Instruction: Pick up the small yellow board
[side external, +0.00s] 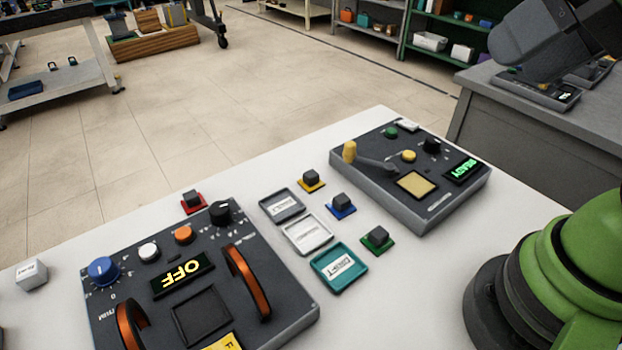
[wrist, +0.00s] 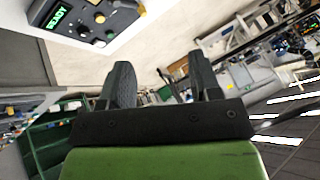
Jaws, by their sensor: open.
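The small yellow board (side external: 311,185) lies flat on the white table in the side external view, with a dark block standing on it. It is just left of the grey READY box and behind the blue board. My gripper (wrist: 162,75) shows in the wrist view with its two dark fingers spread apart and nothing between them. It is away from the yellow board, which I cannot make out in the wrist view.
Blue (side external: 341,211), green (side external: 378,246) and red (side external: 194,208) boards stand nearby, each with a dark block. Grey, white and teal trays (side external: 340,287) lie beside them. The READY box (side external: 436,205) and the OFF console (side external: 285,322) flank them. A white cube (side external: 31,275) is far left.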

